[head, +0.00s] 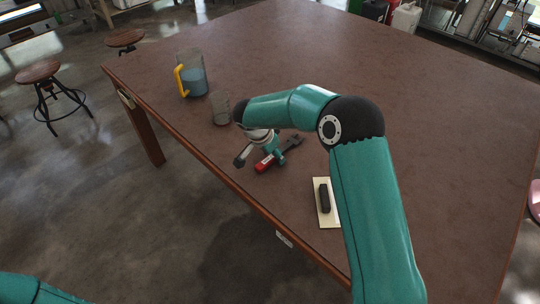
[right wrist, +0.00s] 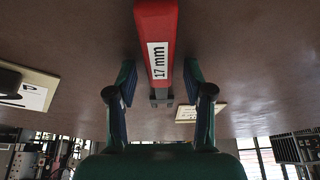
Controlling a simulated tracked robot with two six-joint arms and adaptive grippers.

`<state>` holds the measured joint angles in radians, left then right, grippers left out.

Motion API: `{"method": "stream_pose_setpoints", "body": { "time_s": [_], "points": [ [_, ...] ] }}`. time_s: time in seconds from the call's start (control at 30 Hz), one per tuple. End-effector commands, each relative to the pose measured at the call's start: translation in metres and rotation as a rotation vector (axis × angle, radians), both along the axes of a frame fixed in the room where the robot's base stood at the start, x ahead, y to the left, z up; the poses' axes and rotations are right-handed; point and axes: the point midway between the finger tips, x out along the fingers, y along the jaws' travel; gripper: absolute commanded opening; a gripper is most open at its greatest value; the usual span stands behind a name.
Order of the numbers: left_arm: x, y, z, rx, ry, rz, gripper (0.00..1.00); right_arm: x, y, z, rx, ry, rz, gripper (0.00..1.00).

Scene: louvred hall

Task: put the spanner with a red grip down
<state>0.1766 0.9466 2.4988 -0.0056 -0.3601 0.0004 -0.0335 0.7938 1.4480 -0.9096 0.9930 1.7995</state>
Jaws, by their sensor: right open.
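The spanner with a red grip (head: 265,162) appears to lie on the brown table near its left edge, its dark metal end pointing up and right. In the right wrist view the red grip (right wrist: 155,25) carries a white "17 mm" label and runs along the gap between my fingers. My right gripper (head: 258,155) is at the spanner and partly covers it. Its two fingers also show in the right wrist view (right wrist: 160,85), spread apart with clear space on both sides of the grip. My left gripper is out of view.
A glass beaker (head: 221,108) and a jug with a yellow handle (head: 194,75) stand behind the gripper. A cream card (head: 324,222) with a black object (head: 324,197) lies nearer me, beside my arm. The table's right and far parts (head: 320,50) look clear.

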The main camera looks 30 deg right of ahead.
Motion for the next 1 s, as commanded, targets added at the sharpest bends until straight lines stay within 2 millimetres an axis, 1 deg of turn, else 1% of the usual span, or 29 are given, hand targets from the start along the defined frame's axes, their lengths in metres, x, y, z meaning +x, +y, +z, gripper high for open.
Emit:
{"method": "stream_pose_setpoints", "body": {
  "time_s": [0.07, 0.17, 0.27, 0.5, 0.6, 0.7, 0.83, 1.0],
  "points": [
    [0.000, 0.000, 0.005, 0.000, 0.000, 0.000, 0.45, 0.000, 0.000, 0.004, 0.000, 0.000, 0.000, 0.52],
    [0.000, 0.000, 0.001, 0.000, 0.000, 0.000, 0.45, -0.001, 0.005, 0.012, 0.000, -0.003, 0.001, 0.52],
    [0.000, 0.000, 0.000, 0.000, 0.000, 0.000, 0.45, -0.003, 0.010, 0.027, 0.001, -0.005, 0.002, 0.52],
    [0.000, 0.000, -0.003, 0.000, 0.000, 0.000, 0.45, -0.009, 0.029, 0.074, 0.001, -0.005, 0.002, 0.52],
    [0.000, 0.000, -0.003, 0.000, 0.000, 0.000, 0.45, -0.012, 0.035, 0.090, 0.000, -0.003, 0.000, 0.52],
    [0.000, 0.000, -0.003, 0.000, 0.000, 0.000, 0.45, -0.014, 0.040, 0.102, 0.000, -0.002, 0.000, 0.52],
    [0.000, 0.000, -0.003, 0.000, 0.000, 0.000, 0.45, -0.015, 0.042, 0.110, -0.001, 0.000, 0.000, 0.52],
    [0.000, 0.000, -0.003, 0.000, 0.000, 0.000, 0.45, -0.016, 0.043, 0.113, 0.000, 0.000, 0.000, 0.52]
  ]
}}
